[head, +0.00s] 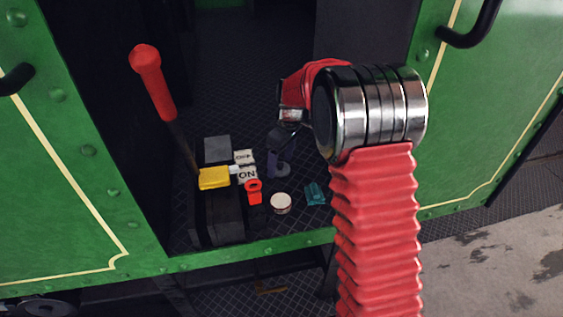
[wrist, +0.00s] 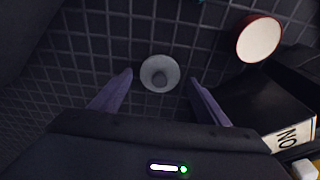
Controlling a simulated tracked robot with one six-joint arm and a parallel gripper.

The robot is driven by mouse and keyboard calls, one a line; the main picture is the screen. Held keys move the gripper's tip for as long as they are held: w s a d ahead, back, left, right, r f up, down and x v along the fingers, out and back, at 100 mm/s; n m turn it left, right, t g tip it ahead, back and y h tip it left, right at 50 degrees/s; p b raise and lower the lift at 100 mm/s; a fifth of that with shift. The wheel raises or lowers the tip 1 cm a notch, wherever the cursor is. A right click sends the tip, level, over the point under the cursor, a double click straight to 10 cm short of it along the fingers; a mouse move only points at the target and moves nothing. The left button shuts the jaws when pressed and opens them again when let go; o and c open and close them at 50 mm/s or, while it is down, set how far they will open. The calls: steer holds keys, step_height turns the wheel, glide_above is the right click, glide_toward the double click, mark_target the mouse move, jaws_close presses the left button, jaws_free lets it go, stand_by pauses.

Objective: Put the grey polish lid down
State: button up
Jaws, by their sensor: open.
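My gripper (wrist: 160,79) is open, with one purple finger on each side of the lid and a visible gap to each. The lid also shows as a small grey disc (head: 283,169) in the head view, beside my gripper (head: 277,166), which points down at the cab floor. How high the fingertips are above the floor is hard to tell.
A round cream-topped tin with a red rim (head: 281,203) stands near the lid. A red-handled lever (head: 152,80) rises at the left.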

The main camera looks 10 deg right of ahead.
mark_target(285, 170)
step_height(285, 170, up, 12)
steer(key=s+d, duration=0.1)
steer(key=shift+s+d+f, duration=0.15)
steer(key=shift+f, duration=0.05)
stand_by(0.7)
steer(key=s+a+r+m+t, duration=0.15)
steer(key=s+r, duration=0.25)
steer(key=s, duration=0.4)
steer(key=s+r+m+t, duration=0.1)
steer(key=s+r+m, duration=0.3)
steer(key=s, duration=0.5)
steer(key=s+f+m+t+h, duration=0.1)
steer(key=s+f+m+t, duration=0.1)
steer(key=s, duration=1.4)
steer(key=shift+s+d+f+m, duration=0.2)
steer(key=shift+s+f+m, duration=0.2)
steer(key=shift+m, duration=0.25)
steer(key=shift+c, duration=0.5)
